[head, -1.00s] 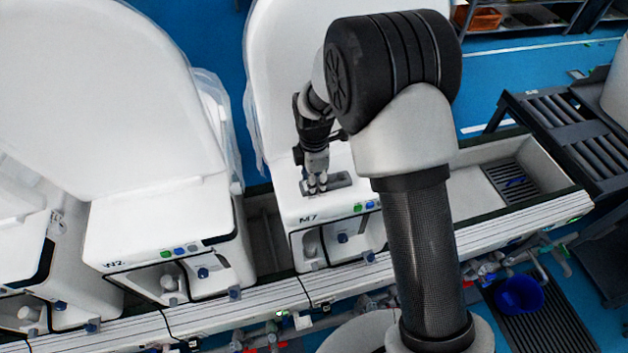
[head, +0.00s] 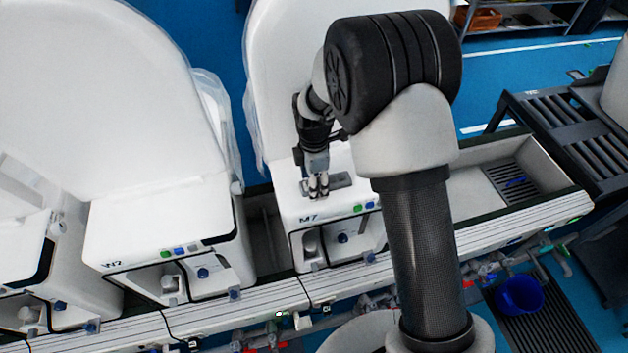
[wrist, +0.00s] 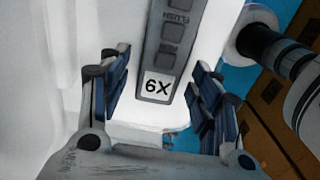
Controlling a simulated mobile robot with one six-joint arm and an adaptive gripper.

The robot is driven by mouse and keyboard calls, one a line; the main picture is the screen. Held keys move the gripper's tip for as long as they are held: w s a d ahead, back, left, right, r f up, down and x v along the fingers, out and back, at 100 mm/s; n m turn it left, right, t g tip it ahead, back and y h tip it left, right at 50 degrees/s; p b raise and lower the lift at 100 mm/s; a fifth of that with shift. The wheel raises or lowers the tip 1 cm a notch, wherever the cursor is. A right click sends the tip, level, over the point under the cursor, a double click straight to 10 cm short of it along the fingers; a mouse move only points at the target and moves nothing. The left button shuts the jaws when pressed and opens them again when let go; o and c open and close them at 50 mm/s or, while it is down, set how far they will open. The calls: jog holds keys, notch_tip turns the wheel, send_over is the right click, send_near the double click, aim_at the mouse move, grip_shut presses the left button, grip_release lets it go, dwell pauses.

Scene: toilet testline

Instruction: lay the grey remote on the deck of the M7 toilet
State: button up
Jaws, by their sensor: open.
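The grey remote (head: 341,181) lies on the white deck (head: 290,201) of the M7 toilet, behind the M7 label and the coloured buttons. In the wrist view the remote (wrist: 172,45) shows a column of square buttons and a white label reading "6X" or similar. My gripper (head: 318,188) is over the remote, its fingers pointing down. In the wrist view my gripper (wrist: 160,92) is open, with blue-padded fingers on either side of the remote's labelled end and gaps visible to both. Its fingers partly hide the remote in the head view.
The W2 toilet (head: 150,225) stands to the left, with a narrow gap between it and M7. M7's raised white lid (head: 285,70) rises behind my gripper. My arm hides the deck's right side. An open trough (head: 470,200) lies to the right.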

jog(key=s+d+r+m+t+p, duration=0.1)
jog(key=s+d+r+m, duration=0.1)
jog(key=r, duration=0.8)
jog(key=s+d+r+m, duration=0.2)
jog(key=r, duration=0.8)
jog(key=s+d+r+m+t, duration=0.1)
jog(key=s+d+r+m, duration=0.1)
jog(key=s+m, duration=0.3)
jog(key=s+d+r+m+t, duration=0.1)
jog(key=s+d+r+m, duration=0.2)
jog(key=s, duration=0.7)
jog(key=s+d+r+m+t, duration=0.1)
jog(key=s+d+r+m, duration=0.2)
jog(key=s+d+m, duration=0.2)
jog(key=s+m, duration=0.2)
jog(key=m, duration=0.2)
jog(key=shift+s+d+t, duration=0.25)
jog(key=shift+d+t, duration=0.05)
jog(key=shift+f, duration=0.1)
